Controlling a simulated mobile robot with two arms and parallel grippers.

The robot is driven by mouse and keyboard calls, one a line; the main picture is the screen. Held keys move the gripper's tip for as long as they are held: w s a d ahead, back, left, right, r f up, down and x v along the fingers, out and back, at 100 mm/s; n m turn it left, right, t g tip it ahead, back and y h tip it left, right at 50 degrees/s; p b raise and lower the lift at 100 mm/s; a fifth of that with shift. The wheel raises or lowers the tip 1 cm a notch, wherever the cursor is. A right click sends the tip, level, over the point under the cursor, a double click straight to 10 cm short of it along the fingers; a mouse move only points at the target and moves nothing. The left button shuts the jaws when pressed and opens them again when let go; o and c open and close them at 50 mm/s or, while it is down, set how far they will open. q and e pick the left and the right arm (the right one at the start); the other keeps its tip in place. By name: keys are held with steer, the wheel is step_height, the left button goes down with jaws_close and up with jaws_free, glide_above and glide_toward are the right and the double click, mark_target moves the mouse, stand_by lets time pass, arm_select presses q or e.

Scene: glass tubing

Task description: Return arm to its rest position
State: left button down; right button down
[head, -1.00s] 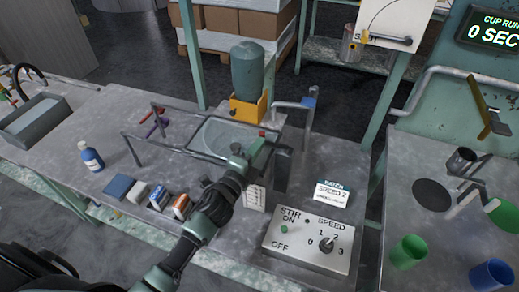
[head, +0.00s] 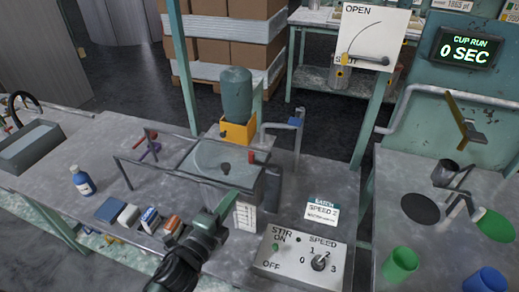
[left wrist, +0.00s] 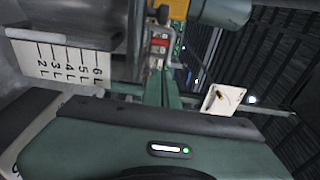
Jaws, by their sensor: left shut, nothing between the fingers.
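My left arm comes in from the bottom of the head view. Its green and black left gripper (head: 228,203) is shut and empty, in front of the stirring tank (head: 215,165) and left of the white scale card (head: 245,214). In the left wrist view the green gripper body (left wrist: 150,150) fills the lower part, and the scale card (left wrist: 65,66) shows at upper left. The control box (head: 300,257) with its STIR switch and SPEED knob (head: 320,262) stands to the right of the gripper. My right gripper is not in view.
Small boxes (head: 150,220) and a blue bottle (head: 83,182) stand to the left. A SPEED 2 card (head: 322,211) stands behind the control box. Green (head: 400,264) and blue (head: 487,281) cups are at right.

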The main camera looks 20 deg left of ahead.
arm_select(q)
steer(key=s+a+f+n+g+y, duration=0.45)
steer(key=s+f+n+g, duration=0.35)
steer(key=n, duration=0.5)
steer(key=s+d+f+n+g+h, duration=0.1)
steer(key=s+d+f+n+g, duration=0.15)
steer(key=s, duration=0.55)
steer(key=s+d+f+n+g+h, duration=0.1)
steer(key=s+d+n+g, duration=0.2)
steer(key=s, duration=0.4)
steer(key=s+f+g, duration=0.2)
steer(key=s+f, duration=0.1)
steer(key=f, duration=2.5)
steer(key=s+a+f+m+g, duration=0.1)
steer(key=s+a+f, duration=0.2)
steer(key=s+f, duration=1)
steer(key=s, duration=0.2)
steer(key=shift+s+f, duration=0.15)
steer(key=shift+s, duration=0.25)
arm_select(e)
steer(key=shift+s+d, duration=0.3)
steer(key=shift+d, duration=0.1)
arm_select(q)
steer(key=shift+a, duration=0.1)
